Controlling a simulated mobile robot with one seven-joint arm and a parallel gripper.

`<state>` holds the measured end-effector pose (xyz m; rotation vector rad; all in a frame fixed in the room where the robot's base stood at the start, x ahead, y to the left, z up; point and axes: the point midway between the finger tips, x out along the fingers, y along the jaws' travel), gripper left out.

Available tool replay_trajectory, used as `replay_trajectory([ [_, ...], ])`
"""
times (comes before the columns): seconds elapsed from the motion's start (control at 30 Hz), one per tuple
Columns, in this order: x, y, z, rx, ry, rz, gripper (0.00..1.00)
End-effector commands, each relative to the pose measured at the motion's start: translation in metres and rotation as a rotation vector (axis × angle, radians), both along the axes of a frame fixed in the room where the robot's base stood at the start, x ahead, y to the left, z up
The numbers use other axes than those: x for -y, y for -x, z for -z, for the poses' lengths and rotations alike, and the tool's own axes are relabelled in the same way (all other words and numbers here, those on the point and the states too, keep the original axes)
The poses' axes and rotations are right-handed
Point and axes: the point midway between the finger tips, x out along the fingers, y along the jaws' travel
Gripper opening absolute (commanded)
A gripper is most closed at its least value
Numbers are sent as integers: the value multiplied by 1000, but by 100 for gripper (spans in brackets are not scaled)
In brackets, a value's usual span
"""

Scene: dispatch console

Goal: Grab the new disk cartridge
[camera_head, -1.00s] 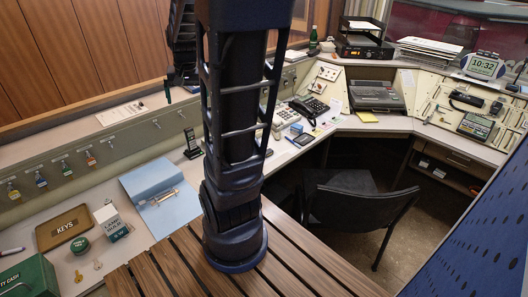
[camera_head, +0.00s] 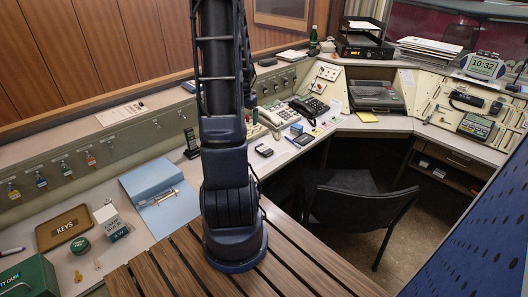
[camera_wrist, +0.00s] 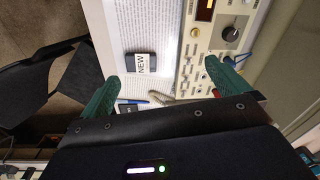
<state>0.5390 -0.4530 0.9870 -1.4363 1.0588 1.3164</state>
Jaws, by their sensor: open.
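The new disk cartridge (camera_wrist: 144,64) shows in the wrist view as a small dark square with a white label reading NEW. It lies on a white printed sheet (camera_wrist: 150,30). My gripper (camera_wrist: 158,70) has its two green fingers spread wide, one on each side of the cartridge in the picture, with nothing between them touching it. The left finger is over the desk's edge side and the right finger is over the control panel. In the head view my arm stands in the middle, its gripper is out of sight, and I cannot pick out the cartridge there.
A control panel with a knob (camera_wrist: 231,34) lies right of the sheet. A blue pen (camera_wrist: 132,101) and a coiled cord (camera_wrist: 163,98) are near the fingers. A dark chair (camera_head: 350,205) stands before the desk.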

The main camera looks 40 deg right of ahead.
Motion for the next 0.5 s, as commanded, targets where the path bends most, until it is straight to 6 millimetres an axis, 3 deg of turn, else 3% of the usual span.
replay_trajectory([
  [0.2, 55, 25, 59, -43, -22, 169, 100],
  [0.3, 71, 35, 78, -56, -29, 222, 100],
  [0.5, 86, 45, 96, -66, -31, 270, 100],
])
